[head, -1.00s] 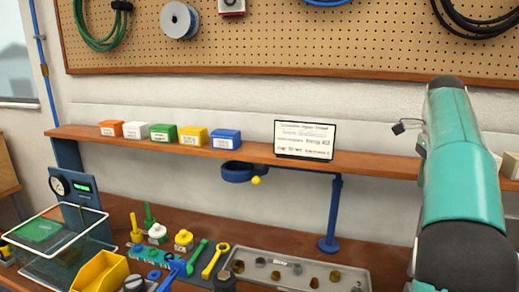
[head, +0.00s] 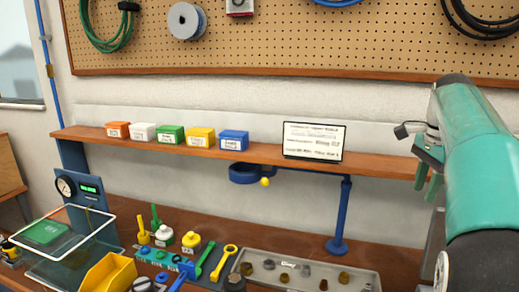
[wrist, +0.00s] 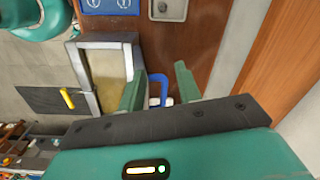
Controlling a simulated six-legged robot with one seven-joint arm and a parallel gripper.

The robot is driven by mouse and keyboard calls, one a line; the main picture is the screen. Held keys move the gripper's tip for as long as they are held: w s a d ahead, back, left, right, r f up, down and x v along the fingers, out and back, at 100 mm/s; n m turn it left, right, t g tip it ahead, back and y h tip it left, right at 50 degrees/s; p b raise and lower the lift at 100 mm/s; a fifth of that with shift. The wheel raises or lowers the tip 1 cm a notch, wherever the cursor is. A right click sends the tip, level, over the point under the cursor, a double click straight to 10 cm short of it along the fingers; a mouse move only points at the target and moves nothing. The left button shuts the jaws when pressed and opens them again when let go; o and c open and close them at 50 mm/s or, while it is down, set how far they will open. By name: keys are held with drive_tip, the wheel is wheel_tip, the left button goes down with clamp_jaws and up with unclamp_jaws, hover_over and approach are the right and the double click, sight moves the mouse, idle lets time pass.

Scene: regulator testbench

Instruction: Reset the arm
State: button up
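My teal arm (head: 475,135) is raised at the right of the head view, in front of the wall and the right end of the shelf. Its black joint is at the lower right. In the wrist view my gripper (wrist: 160,82) has its two green fingers apart. No object is seen held between them. Behind the fingers are a brown surface and a blue bent piece (wrist: 158,88), which looks farther off.
A wooden shelf (head: 265,152) carries coloured boxes and a white sign (head: 312,140). Below, the bench holds a grey tray (head: 365,283), a yellow bin (head: 107,272), and a gauge panel (head: 88,190). The wrist view shows an open grey-framed box (wrist: 105,70) with a yellow-handled door.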

drive_tip(key=s+a+f+n+t, duration=0.3)
drive_tip(key=s+a+f+n, duration=0.2)
drive_tip(key=s+a+n, duration=0.65)
drive_tip(key=s+a+f+n+t, duration=0.2)
drive_tip(key=s+a+f+n, duration=0.4)
drive_tip(key=s+a+f, duration=0.4)
drive_tip(key=shift+s+f, duration=0.5)
drive_tip(key=shift+f, duration=0.35)
